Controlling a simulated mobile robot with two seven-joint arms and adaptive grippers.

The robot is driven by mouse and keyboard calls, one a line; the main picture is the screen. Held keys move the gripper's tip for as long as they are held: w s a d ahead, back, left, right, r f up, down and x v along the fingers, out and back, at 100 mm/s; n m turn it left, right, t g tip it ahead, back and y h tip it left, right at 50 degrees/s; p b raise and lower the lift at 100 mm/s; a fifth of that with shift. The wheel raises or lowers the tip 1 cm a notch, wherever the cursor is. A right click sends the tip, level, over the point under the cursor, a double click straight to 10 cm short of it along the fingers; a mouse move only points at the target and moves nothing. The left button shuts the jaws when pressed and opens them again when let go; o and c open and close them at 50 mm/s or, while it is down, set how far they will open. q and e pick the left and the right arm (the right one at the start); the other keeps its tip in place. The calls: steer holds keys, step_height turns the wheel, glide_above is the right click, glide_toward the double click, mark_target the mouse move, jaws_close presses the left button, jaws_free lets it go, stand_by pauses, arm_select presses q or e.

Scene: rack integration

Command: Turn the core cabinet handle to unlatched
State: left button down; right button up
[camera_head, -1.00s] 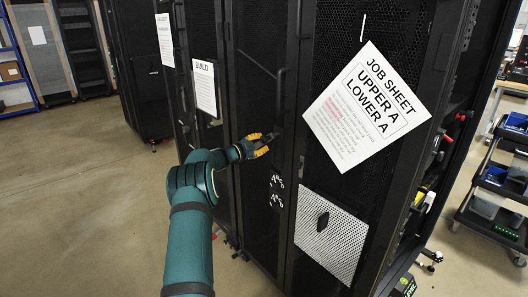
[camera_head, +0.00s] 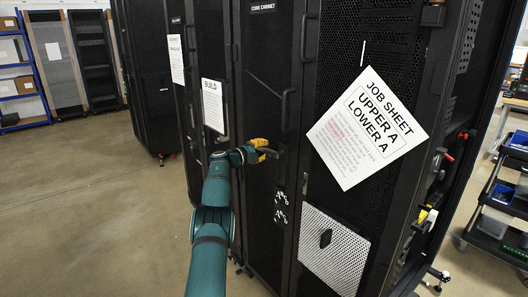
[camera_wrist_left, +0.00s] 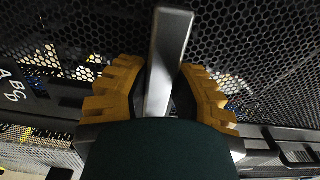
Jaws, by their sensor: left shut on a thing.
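The core cabinet (camera_head: 262,60) is a tall black cabinet with a perforated door and a "CORE CABINET" label at its top. My left gripper (camera_head: 264,150) has yellow fingers and is at the door's right side, about mid-height. In the left wrist view, its fingers (camera_wrist_left: 160,92) are on both sides of the grey bar-shaped handle (camera_wrist_left: 170,45), shut on it. The bar stands slightly tilted there, and its lower end is hidden by my gripper. In the head view the handle is mostly hidden by the fingers. My right gripper is not in view.
A job sheet (camera_head: 367,128) hangs on the black rack to the right, above a light perforated panel (camera_head: 333,250). A build sheet (camera_head: 213,106) hangs on the left. A cart with blue bins (camera_head: 503,193) stands at the far right. The floor (camera_head: 85,200) on the left is clear.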

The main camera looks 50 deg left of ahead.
arm_select(q)
steer(key=shift+r+m, duration=0.3)
steer(key=c, duration=0.8)
jaws_free()
steer(key=shift+o, duration=0.2)
steer(key=shift+s+a, duration=0.1)
steer(key=shift+s, duration=0.05)
steer(key=s, duration=1.1)
steer(key=shift+s+a, duration=0.4)
